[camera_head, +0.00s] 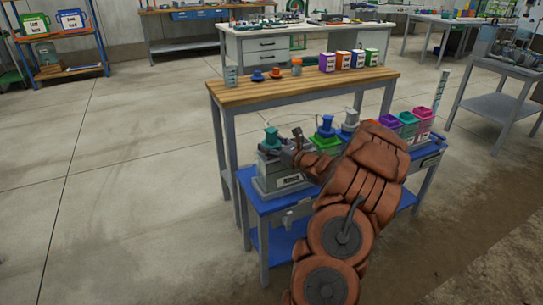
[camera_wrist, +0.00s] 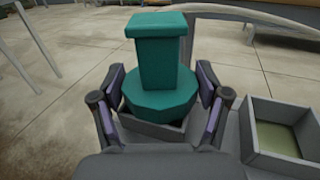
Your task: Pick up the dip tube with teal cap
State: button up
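The dip tube's teal cap (camera_wrist: 160,95) fills the middle of the wrist view, a tall block on a wide many-sided base. It stands upright on a grey square holder (camera_wrist: 135,130). In the head view the teal cap (camera_head: 272,138) sits on top of a grey container at the left end of the blue bench. In the head view my gripper (camera_head: 299,142) is just right of the cap. The tube below the cap is hidden.
An open grey box (camera_wrist: 250,140) stands right of the holder. The blue bench (camera_head: 262,200) also carries a blue cap (camera_head: 326,127), and purple, green and pink bins (camera_head: 424,118). A wood-topped table (camera_head: 300,80) stands behind. Floor to the left is clear.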

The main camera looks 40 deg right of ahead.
jog(key=c, duration=0.8)
